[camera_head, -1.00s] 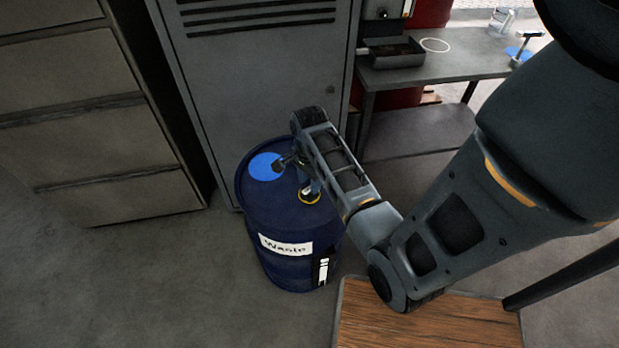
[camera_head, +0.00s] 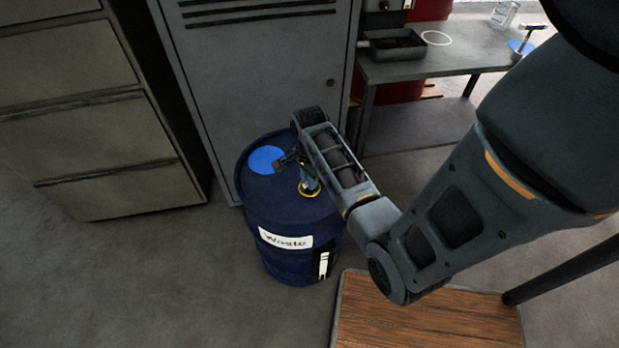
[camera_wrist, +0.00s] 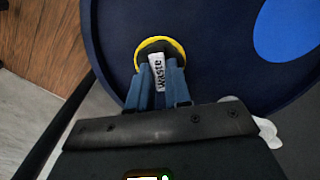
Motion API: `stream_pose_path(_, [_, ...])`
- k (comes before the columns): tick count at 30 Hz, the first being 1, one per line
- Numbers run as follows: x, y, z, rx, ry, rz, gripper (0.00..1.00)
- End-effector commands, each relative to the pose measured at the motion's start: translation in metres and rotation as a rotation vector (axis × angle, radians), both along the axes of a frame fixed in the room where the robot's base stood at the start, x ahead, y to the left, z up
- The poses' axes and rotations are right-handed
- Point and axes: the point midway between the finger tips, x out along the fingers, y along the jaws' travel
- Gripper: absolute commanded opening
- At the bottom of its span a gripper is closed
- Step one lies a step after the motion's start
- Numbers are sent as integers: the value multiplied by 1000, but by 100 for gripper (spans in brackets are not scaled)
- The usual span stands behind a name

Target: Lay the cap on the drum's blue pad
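The blue drum (camera_head: 285,215) stands upright on the floor with a white "Waste" label on its side. The round blue pad (camera_head: 266,160) on its top is bare; it also shows in the wrist view (camera_wrist: 288,28). The dark cap (camera_wrist: 147,47) sits within a yellow ring at the drum top's near right edge, with a white "waste" tag standing up from it. My gripper (camera_wrist: 158,68) reaches down over the cap, its blue fingers close against both sides of the tagged part. In the head view my gripper (camera_head: 309,184) partly hides the cap.
A grey locker (camera_head: 260,75) stands right behind the drum and a drawer cabinet (camera_head: 90,120) to its left. A workbench (camera_head: 440,65) with a dark tray (camera_head: 397,47) is at back right. A wooden surface (camera_head: 425,315) lies at front right. The floor at left is open.

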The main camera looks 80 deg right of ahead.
Motion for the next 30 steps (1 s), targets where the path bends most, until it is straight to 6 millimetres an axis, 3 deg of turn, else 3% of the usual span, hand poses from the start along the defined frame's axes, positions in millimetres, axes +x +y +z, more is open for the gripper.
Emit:
stream_pose_path(5, [0,0,0,0,0,0,0])
stream_pose_path(30, [0,0,16,-1,-1,1,0])
